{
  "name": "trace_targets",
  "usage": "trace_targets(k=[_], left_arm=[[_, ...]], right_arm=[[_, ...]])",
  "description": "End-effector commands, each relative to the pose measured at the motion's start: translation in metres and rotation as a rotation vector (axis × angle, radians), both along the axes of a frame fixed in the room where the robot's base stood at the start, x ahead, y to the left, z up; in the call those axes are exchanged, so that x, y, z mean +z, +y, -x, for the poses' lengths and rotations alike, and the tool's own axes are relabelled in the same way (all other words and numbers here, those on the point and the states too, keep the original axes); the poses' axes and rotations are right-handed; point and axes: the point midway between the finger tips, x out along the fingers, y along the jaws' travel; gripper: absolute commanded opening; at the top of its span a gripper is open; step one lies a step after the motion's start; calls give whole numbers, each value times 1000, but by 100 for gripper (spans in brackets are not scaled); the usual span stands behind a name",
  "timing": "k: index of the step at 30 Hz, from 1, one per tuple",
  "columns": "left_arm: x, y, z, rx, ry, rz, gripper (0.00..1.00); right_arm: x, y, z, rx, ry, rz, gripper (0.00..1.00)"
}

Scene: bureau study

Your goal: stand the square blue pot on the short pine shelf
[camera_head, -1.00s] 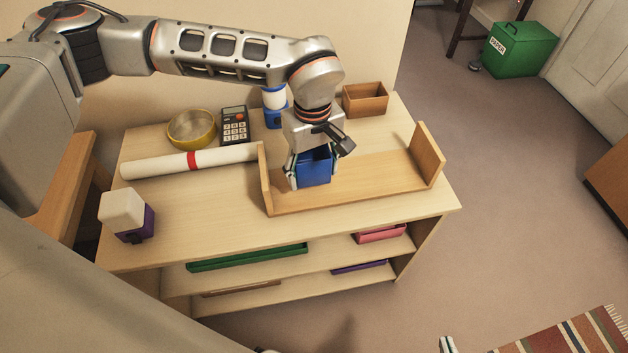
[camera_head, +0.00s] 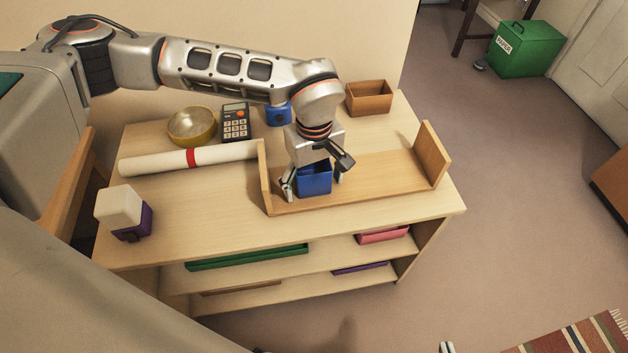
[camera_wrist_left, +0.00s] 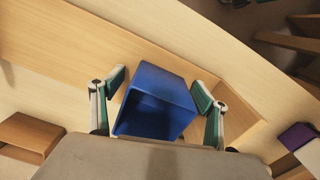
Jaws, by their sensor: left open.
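The square blue pot (camera_head: 314,181) is upright on the board of the short pine shelf (camera_head: 385,178), near its left end panel. It appears to rest on the board. My left gripper (camera_head: 314,186) is open, with one finger on each side of the pot. In the left wrist view the pot (camera_wrist_left: 160,98) sits between the spread fingers (camera_wrist_left: 158,100), with gaps visible on both sides. Of my right gripper (camera_head: 446,346) only a small tip seems to show at the bottom edge; its jaws are hidden.
On the desk stand a yellow bowl (camera_head: 192,126), a calculator (camera_head: 235,122), a white roll with a red band (camera_head: 220,155), a blue item (camera_head: 279,114), a brown box (camera_head: 369,98) and a white-and-purple block (camera_head: 124,212). The shelf's right part is clear.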

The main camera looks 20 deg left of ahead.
Motion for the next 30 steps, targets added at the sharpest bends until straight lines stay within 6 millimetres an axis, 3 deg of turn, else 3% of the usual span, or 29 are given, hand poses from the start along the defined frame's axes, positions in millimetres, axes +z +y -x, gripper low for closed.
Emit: trace_targets(k=[5, 12, 21, 30], left_arm=[[12, 0, -1, 0, -6, 0, 75], [61, 0, -2, 1, -13, 0, 75], [111, 0, -1, 0, -7, 0, 75], [123, 0, 0, -1, -1, 1, 75]], right_arm=[[4, 0, -2, 1, -8, 0, 0], [19, -2, -10, -2, -34, 6, 0], [10, -7, -1, -11, -9, 14, 0], [3, -10, 6, -18, 8, 19, 0]])
